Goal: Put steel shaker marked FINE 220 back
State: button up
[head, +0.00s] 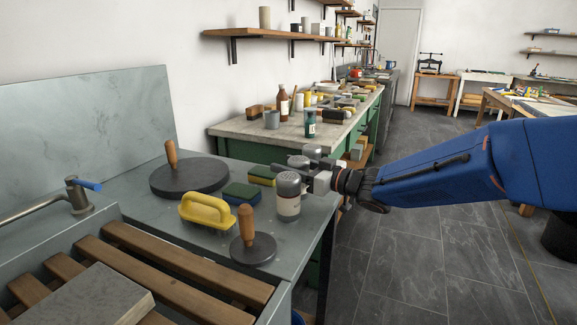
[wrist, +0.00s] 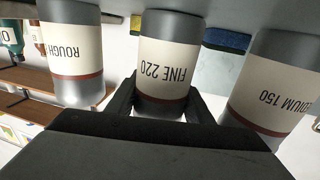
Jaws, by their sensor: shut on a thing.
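The steel shaker marked FINE 220 (wrist: 165,70) sits between the two dark fingers of my gripper (wrist: 162,102) in the wrist view, its label upside down in that picture. In the head view, my gripper (head: 309,173) reaches in from the right, shut on this shaker (head: 297,161), which is upright and partly hidden. I cannot tell whether its base touches the bench. The MEDIUM 150 shaker (head: 288,194) stands nearer; it also shows on the right of the wrist view (wrist: 275,85). A ROUGH shaker (wrist: 72,55) is on the left there.
A wooden slat rack (head: 175,265) is in front. The shakers stand close on both sides of my fingers.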

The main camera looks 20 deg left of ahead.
aim_at(308, 170)
jog(key=o, duration=1.1)
jog(key=shift+f, duration=0.1)
jog(key=shift+c, duration=0.2)
jog(key=shift+d, duration=0.25)
jog(key=v, duration=1.1)
jog(key=shift+s+d, duration=0.15)
jog(key=shift+d, duration=0.1)
